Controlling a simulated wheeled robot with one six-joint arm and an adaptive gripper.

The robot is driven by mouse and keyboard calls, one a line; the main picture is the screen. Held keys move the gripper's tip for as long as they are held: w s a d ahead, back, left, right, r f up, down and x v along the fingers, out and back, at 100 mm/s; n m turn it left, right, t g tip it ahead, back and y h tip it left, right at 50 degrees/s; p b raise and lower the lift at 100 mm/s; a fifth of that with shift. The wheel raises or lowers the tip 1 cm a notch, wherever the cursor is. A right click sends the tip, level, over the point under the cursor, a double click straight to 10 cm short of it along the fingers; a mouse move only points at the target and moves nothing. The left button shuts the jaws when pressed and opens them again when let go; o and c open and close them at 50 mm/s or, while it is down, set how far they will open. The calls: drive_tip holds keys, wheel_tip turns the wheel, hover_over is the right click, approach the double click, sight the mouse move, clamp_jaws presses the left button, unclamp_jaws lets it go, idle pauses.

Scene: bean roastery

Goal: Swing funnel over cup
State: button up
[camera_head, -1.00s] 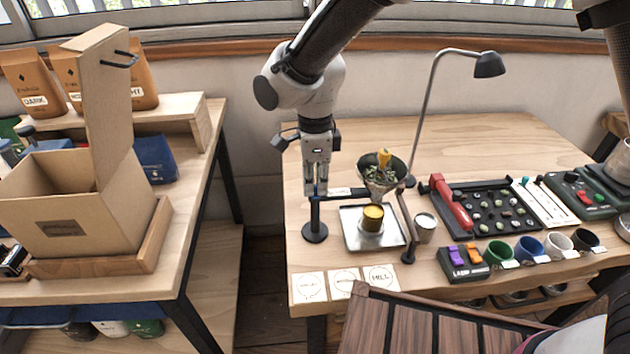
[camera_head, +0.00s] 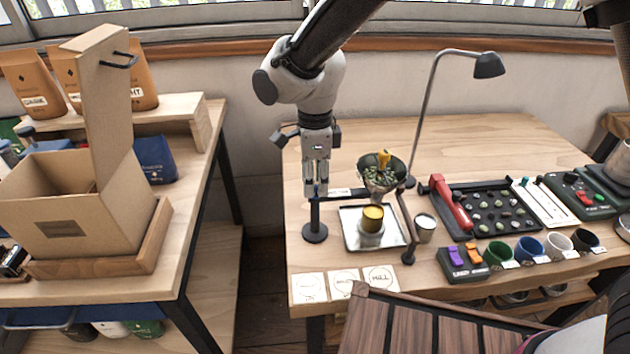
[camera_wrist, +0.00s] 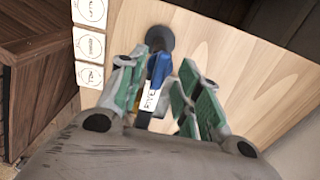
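The funnel (camera_head: 366,182), holding green beans and a yellow item, hangs on a dark swing arm on the bench. A yellow cup (camera_head: 373,224) stands on the metal tray (camera_head: 352,238), below and slightly left of the funnel. I cannot tell whether the spout lines up with it. My gripper (camera_head: 317,190) points down at the post (camera_head: 314,222) left of the tray. In the wrist view, my gripper (camera_wrist: 163,100) has its fingers apart, either side of a blue handle (camera_wrist: 159,69) with a white label (camera_wrist: 150,98). A gap shows on the right; left contact is unclear.
A lamp (camera_head: 489,65) rises behind, and a black bean board (camera_head: 490,228) lies to the right. Three printed cards (camera_head: 345,284) line the front edge. The bench behind the funnel is mostly clear.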

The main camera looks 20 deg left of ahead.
wheel_tip(320, 180, up, 11)
idle(0.3)
